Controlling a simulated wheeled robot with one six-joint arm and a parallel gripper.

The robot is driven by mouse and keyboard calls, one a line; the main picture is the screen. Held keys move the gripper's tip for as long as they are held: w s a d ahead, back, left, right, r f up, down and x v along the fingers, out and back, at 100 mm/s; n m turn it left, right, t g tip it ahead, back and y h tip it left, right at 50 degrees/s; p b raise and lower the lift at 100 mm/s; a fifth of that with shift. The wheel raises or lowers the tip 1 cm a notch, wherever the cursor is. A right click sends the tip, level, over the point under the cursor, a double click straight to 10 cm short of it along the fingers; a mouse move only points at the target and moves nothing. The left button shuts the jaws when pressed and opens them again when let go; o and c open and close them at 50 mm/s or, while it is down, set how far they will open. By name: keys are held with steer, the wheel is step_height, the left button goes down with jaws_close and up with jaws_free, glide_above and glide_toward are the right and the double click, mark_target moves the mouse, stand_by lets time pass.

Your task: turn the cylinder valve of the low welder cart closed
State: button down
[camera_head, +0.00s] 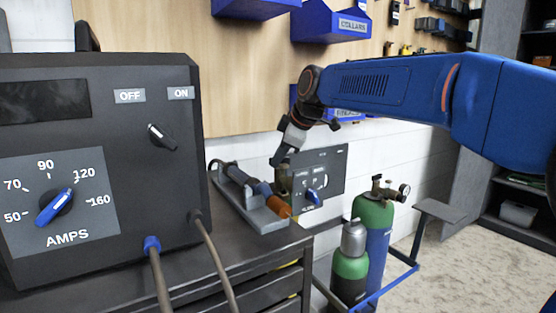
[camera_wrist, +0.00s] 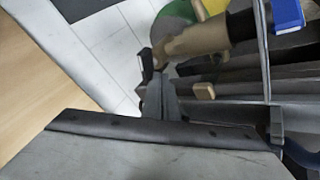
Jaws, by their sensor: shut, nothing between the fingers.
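In the head view, my gripper (camera_head: 277,161) points down above the far right corner of the dark cart top. It is shut and empty. Just below it stands a brass-coloured fitting (camera_head: 284,181), partly hidden behind the torch; I cannot tell whether this is the cylinder valve. In the wrist view, my gripper (camera_wrist: 154,84) is beside a tan, brass-like fitting (camera_wrist: 195,41), with a green rounded surface (camera_wrist: 174,15) behind it. I cannot tell whether they touch. To the right, a large green cylinder (camera_head: 372,212) carries a brass valve (camera_head: 378,184) and a gauge.
A dark welder (camera_head: 100,110) with an amps dial stands at the left. A torch in a grey holder (camera_head: 238,195) lies on the cart top (camera_head: 240,250). A grey-capped smaller cylinder (camera_head: 350,268) stands inside blue rails (camera_head: 385,292). Open floor (camera_head: 460,270) lies to the right.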

steer(key=shift+a+m+t+h, duration=0.4)
steer(key=shift+m+h, duration=0.1)
steer(key=shift+m, duration=0.5)
steer(key=shift+w+a+m+g+h, duration=0.25)
steer(key=shift+w+m+h, duration=0.6)
steer(key=shift+m+h, duration=1.25)
steer(key=shift+w+a+m+g+h, duration=0.1)
steer(key=shift+w+a+m+h, duration=0.55)
steer(key=shift+m, duration=2.45)
steer(key=shift+w+a+m+g+h, duration=0.15)
steer(key=shift+w+m+h, duration=0.9)
steer(key=shift+m+h, duration=1.2)
steer(key=shift+w+d+m+y, duration=0.1)
steer(key=shift+d+m+y, duration=0.05)
steer(key=shift+m+y, duration=0.25)
